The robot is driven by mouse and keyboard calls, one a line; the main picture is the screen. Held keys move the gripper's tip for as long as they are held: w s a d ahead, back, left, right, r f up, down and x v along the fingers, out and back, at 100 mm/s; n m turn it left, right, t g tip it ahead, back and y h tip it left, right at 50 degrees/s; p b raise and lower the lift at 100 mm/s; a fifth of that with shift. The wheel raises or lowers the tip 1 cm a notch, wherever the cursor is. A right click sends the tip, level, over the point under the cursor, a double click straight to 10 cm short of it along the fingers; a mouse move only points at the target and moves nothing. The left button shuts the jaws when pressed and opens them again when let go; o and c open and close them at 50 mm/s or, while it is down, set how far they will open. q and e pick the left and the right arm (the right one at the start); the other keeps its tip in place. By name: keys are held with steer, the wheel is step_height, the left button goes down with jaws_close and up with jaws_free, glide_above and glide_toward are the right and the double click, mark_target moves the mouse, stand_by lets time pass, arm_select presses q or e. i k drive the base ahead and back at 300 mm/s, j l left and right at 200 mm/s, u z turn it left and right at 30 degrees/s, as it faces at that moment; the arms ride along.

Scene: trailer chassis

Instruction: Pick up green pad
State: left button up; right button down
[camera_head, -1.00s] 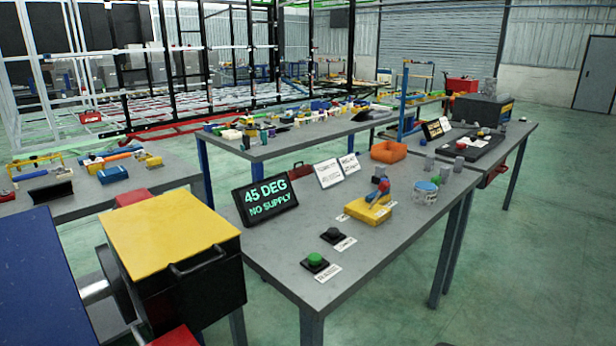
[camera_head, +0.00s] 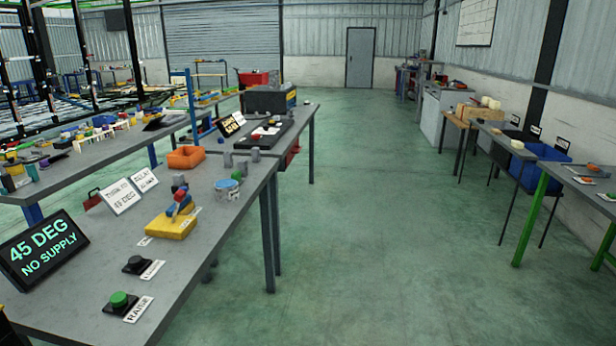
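I cannot make out a clear green pad. A green round button (camera_head: 119,299) on a black base sits at the near end of the grey table (camera_head: 215,262), beside a label that seems to read RAISE. A small green item (camera_head: 607,197) lies at the right edge of the view on a side table; it is too small to tell what it is. Neither of my grippers is in view.
A blue bin (camera_head: 540,165) stands among the right-hand tables. The green floor (camera_head: 380,230) between is clear.

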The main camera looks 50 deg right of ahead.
mark_target(237, 175)
steer(key=z, duration=1.15)
steer(key=i+u, duration=0.1)
steer(key=u, duration=0.3)
steer(key=i+l+u, duration=0.3)
steer(key=l, duration=0.25)
steer(key=i+l+u, duration=0.1)
steer(key=i+l, duration=0.2)
steer(key=i+l+u, duration=0.15)
steer(key=l, duration=0.25)
steer(key=i+l+u, duration=0.15)
steer(key=l, duration=0.15)
